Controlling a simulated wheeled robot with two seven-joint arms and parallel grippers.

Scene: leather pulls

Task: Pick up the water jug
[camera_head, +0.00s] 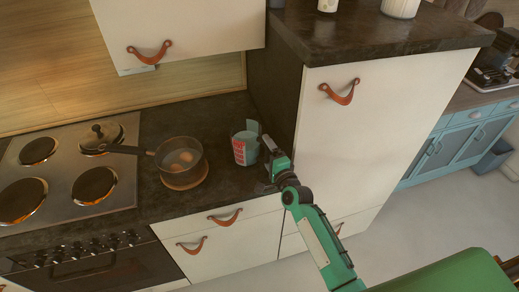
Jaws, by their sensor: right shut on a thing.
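The water jug (243,148) is a clear measuring jug with red markings. It stands upright on the dark counter (222,185), at the counter's right end beside the tall cabinet. My right gripper (268,166) is at the jug's right side, shut on the jug, with its green arm reaching in from the lower right. The fingertips are small and partly hidden by the gripper body. Whether the jug is clear of the counter cannot be told. My left gripper is not in view.
A pot with eggs (180,160) stands close to the left of the jug. The stove (68,178) with a lid is further left. The tall cabinet (345,135) with a leather pull stands right behind my gripper. Open floor (420,215) lies to the right.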

